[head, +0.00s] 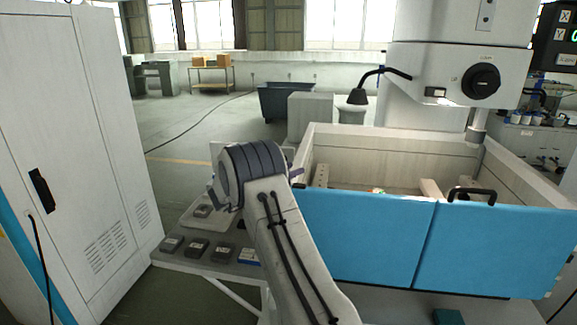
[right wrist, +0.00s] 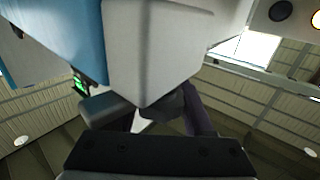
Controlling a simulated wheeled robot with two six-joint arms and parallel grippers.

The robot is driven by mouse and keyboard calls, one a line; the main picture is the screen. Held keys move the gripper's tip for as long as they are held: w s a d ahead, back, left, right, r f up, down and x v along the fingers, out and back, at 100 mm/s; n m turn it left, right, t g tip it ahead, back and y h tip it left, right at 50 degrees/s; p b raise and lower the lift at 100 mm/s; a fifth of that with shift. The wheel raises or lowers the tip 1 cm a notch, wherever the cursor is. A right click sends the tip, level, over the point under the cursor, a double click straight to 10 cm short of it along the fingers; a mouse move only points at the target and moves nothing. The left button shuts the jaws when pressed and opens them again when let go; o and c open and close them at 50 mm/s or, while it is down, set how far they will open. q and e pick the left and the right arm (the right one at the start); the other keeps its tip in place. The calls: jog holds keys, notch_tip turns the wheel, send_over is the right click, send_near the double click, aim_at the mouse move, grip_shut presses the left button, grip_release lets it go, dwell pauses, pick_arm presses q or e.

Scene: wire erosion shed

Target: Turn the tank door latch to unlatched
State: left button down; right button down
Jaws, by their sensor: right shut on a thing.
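The blue tank door (head: 370,238) closes the front of the pale open-topped tank (head: 400,150). My right arm reaches forward to the tank's left front corner, and its wrist hides most of my right gripper (head: 292,174) there. In the right wrist view my right gripper (right wrist: 150,115) is shut on a small dark part, which appears to be the tank door latch (right wrist: 178,103), right below a pale corner of the tank. The latch is hidden in the head view, and its turned position cannot be told. My left gripper is not in view.
A side table (head: 215,260) with several small dark blocks stands left of the tank, below my right arm. A tall white cabinet (head: 75,150) stands at the left. A black handle (head: 472,194) is on the door's right part. Open floor lies behind.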

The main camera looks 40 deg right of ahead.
jog(key=shift+s+r+m+g, duration=0.15)
jog(key=shift+m+g, duration=0.55)
jog(key=shift+g, duration=0.4)
jog(key=shift+c, duration=1.4)
grip_release()
jog(key=a+b, duration=0.3)
jog(key=a, duration=0.7)
jog(key=shift+w+a, duration=0.25)
jog(key=shift+w, duration=0.2)
